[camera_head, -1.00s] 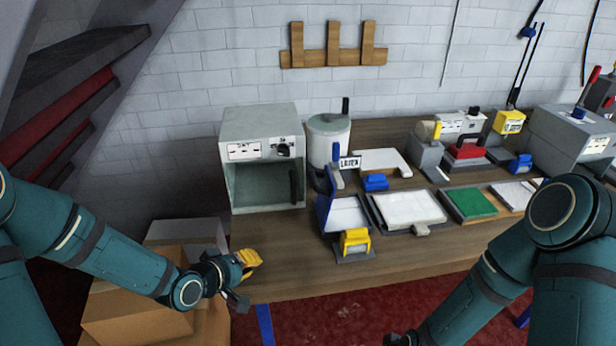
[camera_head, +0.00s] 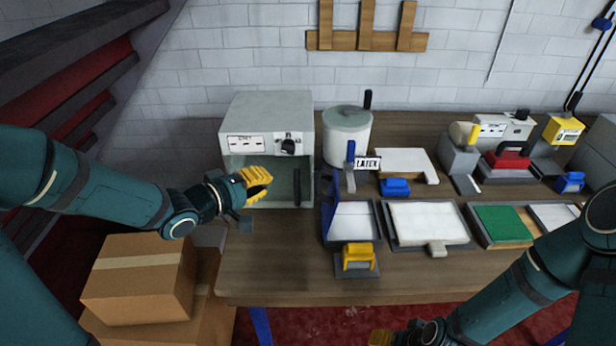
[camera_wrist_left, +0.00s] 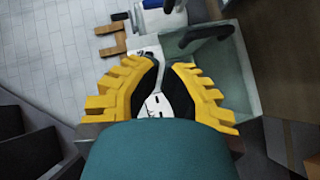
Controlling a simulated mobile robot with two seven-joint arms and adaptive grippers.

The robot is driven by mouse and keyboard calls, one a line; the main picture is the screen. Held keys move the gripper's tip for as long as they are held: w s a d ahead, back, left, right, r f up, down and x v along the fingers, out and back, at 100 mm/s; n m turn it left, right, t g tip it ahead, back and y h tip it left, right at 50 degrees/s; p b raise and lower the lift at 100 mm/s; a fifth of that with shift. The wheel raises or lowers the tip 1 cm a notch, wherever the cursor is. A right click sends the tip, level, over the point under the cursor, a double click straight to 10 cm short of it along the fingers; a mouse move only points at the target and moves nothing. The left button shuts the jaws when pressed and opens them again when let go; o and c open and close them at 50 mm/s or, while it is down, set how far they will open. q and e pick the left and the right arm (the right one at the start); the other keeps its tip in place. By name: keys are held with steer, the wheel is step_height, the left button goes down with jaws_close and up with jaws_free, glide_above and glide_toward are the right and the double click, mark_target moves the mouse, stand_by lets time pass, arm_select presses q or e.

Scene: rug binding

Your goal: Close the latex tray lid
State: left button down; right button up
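The latex tray (camera_head: 355,222) sits mid-table with a white inside. Its blue lid (camera_head: 329,210) stands raised along the tray's left side, so the tray is open. My left gripper (camera_head: 262,186), with yellow fingers, is in front of the grey cabinet, left of the lid and apart from it. In the left wrist view its fingers (camera_wrist_left: 163,70) are parted with nothing between them. My right gripper (camera_head: 380,338) shows only in part at the bottom edge, and its fingers cannot be made out.
The open-fronted grey cabinet (camera_head: 268,112) stands behind my left gripper. A pot (camera_head: 347,140) and a "LATEX" sign (camera_head: 367,163) stand behind the tray. A yellow-handled tool (camera_head: 358,256) is at its front, a white-filled tray (camera_head: 428,224) to its right. The table's front left is clear.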

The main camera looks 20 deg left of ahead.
arm_select(q)
steer(key=b, duration=0.3)
glide_toward(317, 173)
steer(key=w, duration=0.4)
steer(key=shift+w+d+f+b, duration=0.15)
steer(key=shift+d+f+b, duration=0.25)
steer(key=shift+d, duration=0.25)
steer(key=shift+w+d+f+b, duration=0.15)
steer(key=shift+d+f+b, duration=0.2)
steer(key=shift+d, duration=0.25)
arm_select(e)
steer(key=shift+s+a+f, duration=0.1)
steer(key=shift+s+f, duration=0.15)
steer(key=shift+f, duration=0.6)
steer(key=shift+s+f, duration=0.25)
steer(key=shift+f, duration=0.6)
steer(key=shift+s+a+f, duration=0.1)
steer(key=shift+s+f, duration=0.15)
steer(key=shift+f, duration=0.6)
arm_select(q)
steer(key=shift+d+r, duration=0.1)
arm_select(e)
steer(key=shift+d+f, duration=0.1)
